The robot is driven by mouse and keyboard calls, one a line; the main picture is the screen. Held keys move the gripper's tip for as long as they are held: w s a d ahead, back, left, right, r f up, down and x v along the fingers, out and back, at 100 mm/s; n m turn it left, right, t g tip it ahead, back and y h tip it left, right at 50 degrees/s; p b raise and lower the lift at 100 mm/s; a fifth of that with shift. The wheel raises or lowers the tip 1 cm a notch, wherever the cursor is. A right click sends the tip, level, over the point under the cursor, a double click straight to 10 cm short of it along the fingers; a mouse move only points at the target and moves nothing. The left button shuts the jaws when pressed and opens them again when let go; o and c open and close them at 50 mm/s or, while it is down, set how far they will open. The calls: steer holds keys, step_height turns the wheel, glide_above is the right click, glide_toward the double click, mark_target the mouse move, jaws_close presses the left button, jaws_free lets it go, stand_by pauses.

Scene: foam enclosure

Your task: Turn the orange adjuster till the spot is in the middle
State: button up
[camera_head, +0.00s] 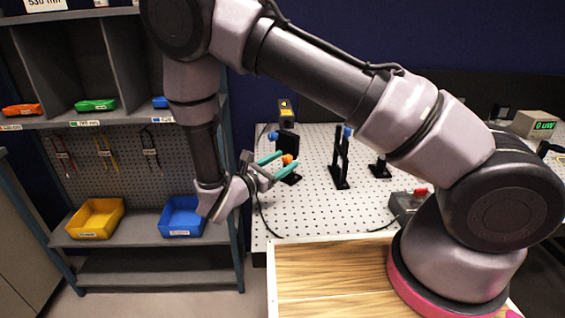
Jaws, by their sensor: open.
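The orange adjuster (287,159) is a small knob on a black mount (287,146) on the perforated optical table. My gripper (290,161) has two teal fingers, open and reaching in from the left toward the orange adjuster. In the picture the adjuster shows between the fingertips; I cannot tell whether they touch it. A blue knob (273,136) sits on the same mount. No light spot can be made out in this view.
Black posts (340,165) stand right of the mount on the optical table (310,215). A box with a red button (408,203) and cable lies near my arm. A meter (535,124) reads 0 uW. Shelves with yellow (97,218) and blue bins (181,217) stand left.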

jaws_close()
steer(key=shift+n, duration=0.3)
steer(key=n, duration=1.2)
stand_by(0.7)
jaws_free()
